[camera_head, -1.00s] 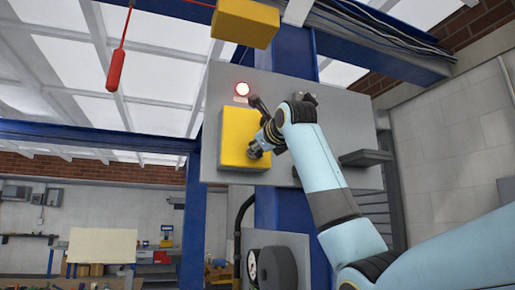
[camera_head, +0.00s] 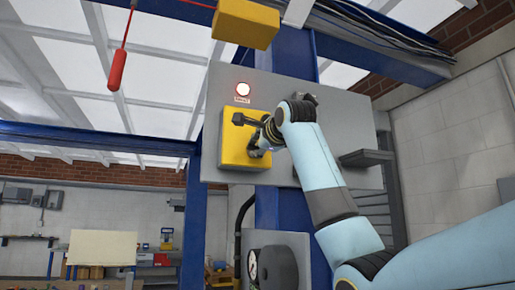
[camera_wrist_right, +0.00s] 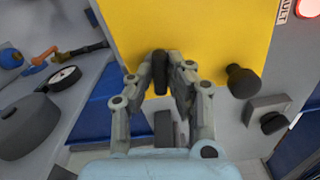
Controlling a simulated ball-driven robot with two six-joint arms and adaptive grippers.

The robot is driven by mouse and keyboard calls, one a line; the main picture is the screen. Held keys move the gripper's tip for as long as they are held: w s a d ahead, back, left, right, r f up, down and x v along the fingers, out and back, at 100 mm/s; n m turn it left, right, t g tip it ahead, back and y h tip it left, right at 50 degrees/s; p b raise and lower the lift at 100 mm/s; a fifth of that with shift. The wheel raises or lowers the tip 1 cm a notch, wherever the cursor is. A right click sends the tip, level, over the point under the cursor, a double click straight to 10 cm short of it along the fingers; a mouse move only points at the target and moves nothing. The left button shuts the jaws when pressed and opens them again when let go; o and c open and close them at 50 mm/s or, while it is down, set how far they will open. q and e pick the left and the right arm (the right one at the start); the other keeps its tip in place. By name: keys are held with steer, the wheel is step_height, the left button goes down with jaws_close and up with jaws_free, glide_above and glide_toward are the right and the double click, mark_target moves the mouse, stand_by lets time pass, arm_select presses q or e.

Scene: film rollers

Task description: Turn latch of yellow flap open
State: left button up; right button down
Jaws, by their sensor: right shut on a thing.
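The yellow flap (camera_head: 232,152) is on the grey panel (camera_head: 335,125) in the head view. It fills the top of the right wrist view (camera_wrist_right: 200,30), where its front looks closed. My right gripper (camera_head: 256,151) is at the flap's lower right part. In the right wrist view, the gripper (camera_wrist_right: 170,66) has its fingers on either side of a small dark latch (camera_wrist_right: 160,72) near the flap's edge and is shut on it. In the head view, the wrist and fingers mostly hide the latch. My left gripper is not in view.
A lamp (camera_head: 243,88) with a label sits above the flap. A yellow box (camera_head: 246,22) is overhead, and a red pull handle (camera_head: 117,70) hangs at the left. A gauge (camera_wrist_right: 64,77) is below.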

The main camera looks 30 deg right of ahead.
steer(key=shift+f+n, duration=0.15)
steer(key=shift+n, duration=0.35)
steer(key=c, duration=1.3)
jaws_free()
steer(key=v, duration=1.2)
steer(key=shift+a, duration=0.1)
